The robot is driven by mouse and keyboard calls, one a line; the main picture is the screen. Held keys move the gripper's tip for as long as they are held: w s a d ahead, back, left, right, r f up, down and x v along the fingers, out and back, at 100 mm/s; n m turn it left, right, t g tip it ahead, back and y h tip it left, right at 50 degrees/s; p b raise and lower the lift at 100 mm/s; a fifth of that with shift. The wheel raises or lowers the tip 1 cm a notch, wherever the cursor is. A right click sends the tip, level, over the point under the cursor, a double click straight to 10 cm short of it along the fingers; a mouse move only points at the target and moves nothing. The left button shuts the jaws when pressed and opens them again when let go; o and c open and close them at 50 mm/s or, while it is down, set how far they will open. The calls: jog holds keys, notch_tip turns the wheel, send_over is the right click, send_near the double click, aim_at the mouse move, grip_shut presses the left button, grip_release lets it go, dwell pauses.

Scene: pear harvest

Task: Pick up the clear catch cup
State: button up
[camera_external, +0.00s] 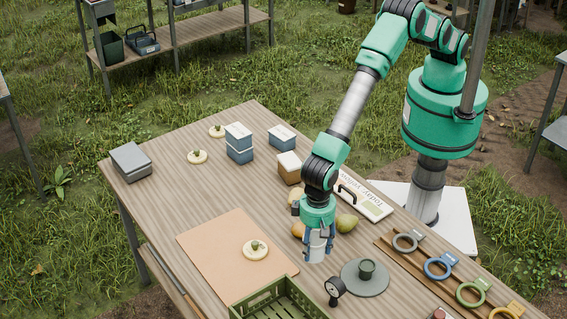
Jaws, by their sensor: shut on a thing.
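The clear catch cup (317,246) looks like a small, pale cylinder. My gripper (318,236) points straight down over the wooden table, with its two blue-grey fingers closed on opposite sides of the cup. The cup looks upright. I cannot tell whether its base touches the table or hangs just above it.
Pears (346,223) lie close behind the gripper. Coloured rings (439,267) line the right side. A tan board (222,259) lies left.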

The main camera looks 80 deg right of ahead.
aim_at(316, 238)
jog(key=shift+r, duration=1.55)
